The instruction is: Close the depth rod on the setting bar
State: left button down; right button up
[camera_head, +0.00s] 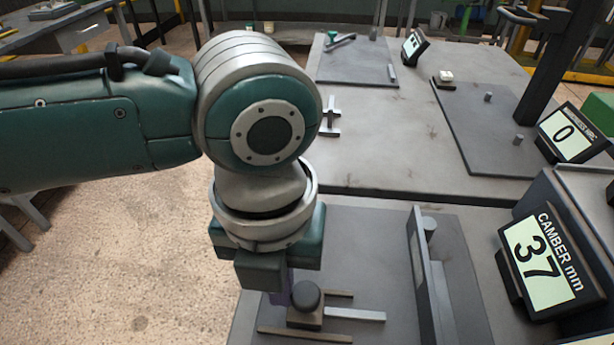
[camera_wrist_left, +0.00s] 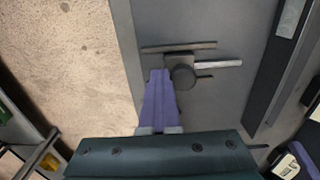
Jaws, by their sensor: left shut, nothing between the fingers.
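A small block (camera_head: 303,319) with a round black knob (camera_head: 306,295) lies on a dark grey plate. A light metal rod (camera_head: 357,314) sticks out of the block to the right, and a long brown bar (camera_head: 305,334) lies along its near side. I cannot tell which piece is the depth rod and which the setting bar. My left gripper (camera_wrist_left: 159,72) is shut and empty, its purple fingertips beside the block and knob (camera_wrist_left: 183,76); in the head view my wrist mostly hides the fingers. I cannot tell whether they touch.
A tall, narrow upright plate (camera_head: 418,280) stands right of the block. A camber display (camera_head: 540,262) reading 37 stands further right. A second table behind holds a display reading 0 (camera_head: 565,133) and a small metal cross-shaped piece (camera_head: 330,118). The floor is open at left.

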aim_at(319, 295)
pick_arm(q)
jog(key=shift+d+b, duration=0.75)
jog(key=shift+d, duration=1.3)
pick_arm(e)
jog(key=shift+f, duration=0.75)
pick_arm(q)
jog(key=shift+s+d, duration=0.1)
pick_arm(e)
jog(key=shift+f, duration=0.1)
pick_arm(q)
jog(key=shift+d, duration=0.15)
pick_arm(e)
jog(key=shift+a, duration=0.15)
pick_arm(q)
jog(key=shift+r, duration=0.1)
pick_arm(e)
jog(key=shift+r, duration=0.25)
pick_arm(q)
jog(key=shift+r+p, duration=0.1)
jog(key=shift+p, duration=0.2)
pick_arm(e)
jog(key=shift+r, duration=0.1)
